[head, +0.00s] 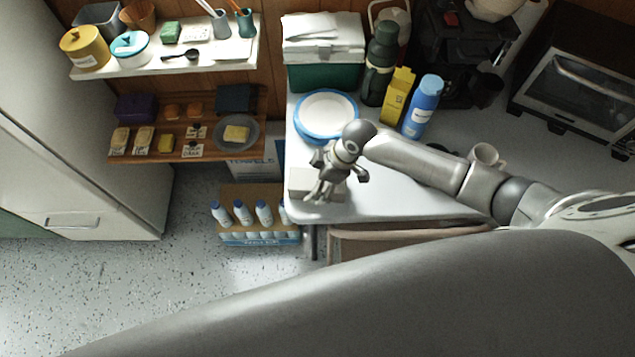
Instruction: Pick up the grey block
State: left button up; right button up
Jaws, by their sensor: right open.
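A pale grey block (299,181) lies at the left front corner of the white table, partly hidden behind my right gripper. My right gripper (321,193) is open and points down at the block, with its fingers in front of the block's right part. I cannot tell whether the fingers touch it or stand around it. My left gripper is not in view.
A blue-rimmed plate (325,112) lies behind the gripper. A yellow box (398,96), a blue bottle (423,107), a dark green flask (379,64) and a green-and-white cooler (323,72) stand further back. A mug (485,156) is right. Shelves (180,146) hang left.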

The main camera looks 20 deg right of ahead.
jog(key=c, duration=0.4)
grip_shut()
jog(key=shift+w+r, duration=0.15)
jog(key=shift+r, duration=0.1)
jog(key=shift+r, duration=0.45)
jog(key=s+a+r+b, duration=0.2)
jog(key=s+a+r, duration=0.4)
jog(key=s+r, duration=0.6)
jog(key=shift+s+a, duration=0.2)
jog(key=shift+a, duration=0.15)
